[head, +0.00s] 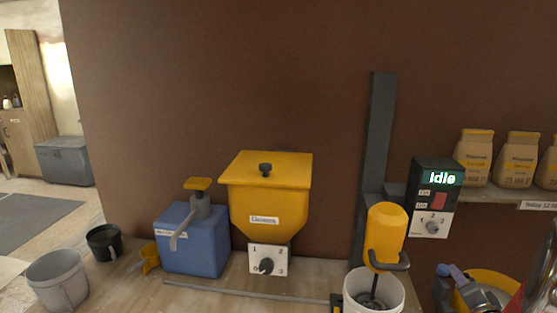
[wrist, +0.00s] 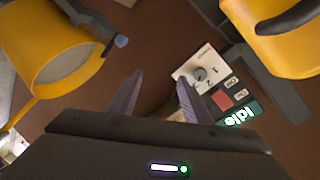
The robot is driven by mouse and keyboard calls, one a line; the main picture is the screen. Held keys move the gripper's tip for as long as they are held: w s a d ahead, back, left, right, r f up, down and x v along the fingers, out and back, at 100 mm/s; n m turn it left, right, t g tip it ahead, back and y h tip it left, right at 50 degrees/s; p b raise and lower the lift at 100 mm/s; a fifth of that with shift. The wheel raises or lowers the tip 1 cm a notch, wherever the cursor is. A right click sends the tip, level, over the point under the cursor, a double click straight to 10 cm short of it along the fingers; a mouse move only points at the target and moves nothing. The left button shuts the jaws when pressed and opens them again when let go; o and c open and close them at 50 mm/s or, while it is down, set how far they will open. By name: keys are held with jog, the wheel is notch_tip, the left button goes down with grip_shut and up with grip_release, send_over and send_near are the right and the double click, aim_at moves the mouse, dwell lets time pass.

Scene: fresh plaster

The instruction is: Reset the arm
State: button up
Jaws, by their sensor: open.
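My gripper (wrist: 158,95) shows in the wrist view with its two dark fingers apart and nothing between them. Behind the right finger, the control box (wrist: 225,90) appears tilted, with its dial, red button and green "Idle" display. In the head view the same control box (head: 436,198) hangs on the wall at the right and also reads "Idle". I cannot make out my gripper in the head view. A dark and red shape at the right edge of that view is cut off, and I cannot tell what it is.
A yellow hopper (head: 265,195) with a dial and a blue box with a tap (head: 194,240) stand on the worktop. A yellow mixer (head: 386,236) reaches into a white bucket (head: 373,296). Paper bags (head: 518,158) line the right shelf. A grey bucket (head: 58,280) and black cup (head: 104,243) stand left.

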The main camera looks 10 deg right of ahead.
jog(key=s+f+n+g, duration=0.2)
jog(key=s+f+g, duration=0.3)
jog(key=s+f, duration=0.1)
jog(key=s+a+n+g, duration=0.2)
jog(key=s+a+g, duration=0.1)
jog(key=s+a, duration=0.15)
jog(key=s+a+r+n+y, duration=0.2)
jog(key=a+r, duration=0.3)
jog(key=a, duration=0.8)
jog(key=s+a+r+n+y, duration=0.2)
jog(key=s+a+r+n, duration=0.2)
jog(key=a, duration=0.8)
jog(key=s+a+r+n+y, duration=0.1)
jog(key=a+r+n, duration=0.4)
jog(key=a, duration=0.8)
notch_tip(320, 180, up, 3)
jog(key=shift+s+a+f+y, duration=0.1)
jog(key=shift+s+a+y, duration=0.3)
jog(key=shift+s, duration=0.5)
jog(key=shift+c, duration=0.6)
